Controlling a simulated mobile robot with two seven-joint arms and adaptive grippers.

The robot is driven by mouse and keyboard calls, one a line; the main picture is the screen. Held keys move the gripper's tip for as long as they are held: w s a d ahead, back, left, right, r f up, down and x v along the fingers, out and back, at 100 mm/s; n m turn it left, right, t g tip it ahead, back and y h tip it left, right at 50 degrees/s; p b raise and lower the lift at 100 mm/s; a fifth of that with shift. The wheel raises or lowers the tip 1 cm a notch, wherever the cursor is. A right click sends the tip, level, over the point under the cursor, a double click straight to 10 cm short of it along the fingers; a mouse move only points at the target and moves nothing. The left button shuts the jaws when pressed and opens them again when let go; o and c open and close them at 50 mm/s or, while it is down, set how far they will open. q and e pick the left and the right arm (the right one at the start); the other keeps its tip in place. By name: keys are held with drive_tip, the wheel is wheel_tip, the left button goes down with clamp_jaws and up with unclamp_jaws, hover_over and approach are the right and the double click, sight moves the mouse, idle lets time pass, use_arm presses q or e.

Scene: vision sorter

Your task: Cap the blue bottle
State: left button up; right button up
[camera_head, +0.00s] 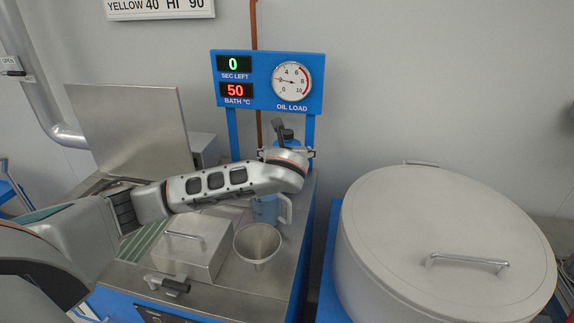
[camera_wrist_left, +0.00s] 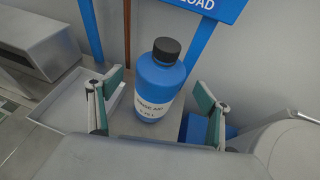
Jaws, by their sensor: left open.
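The blue bottle (camera_wrist_left: 155,90) stands upright with a white label and a dark cap (camera_wrist_left: 166,49) on its neck. In the head view the bottle's top (camera_head: 289,141) shows behind my left wrist, and its lower part is hidden. I cannot tell whether the cap is screwed tight. My left gripper (camera_wrist_left: 157,86) is open, its green-padded fingers to the left and right of the bottle with gaps on both sides. In the head view it (camera_head: 287,154) is mostly hidden by the wrist. My right gripper is not in view.
A blue-framed panel (camera_head: 268,55) on posts rises behind the bottle. A metal funnel (camera_head: 257,243), a blue jug (camera_head: 266,208) and a lidded metal box (camera_head: 190,250) sit on the bench below my arm. A large lidded drum (camera_head: 400,220) stands to the right.

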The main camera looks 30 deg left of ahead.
use_arm(q)
drive_tip(key=x, duration=0.5)
drive_tip(key=shift+f, duration=0.2)
drive_tip(key=shift+r, duration=0.1)
drive_tip(key=c, duration=2)
drive_tip(key=shift+w, duration=0.1)
wheel_tip(320, 180, up, 20)
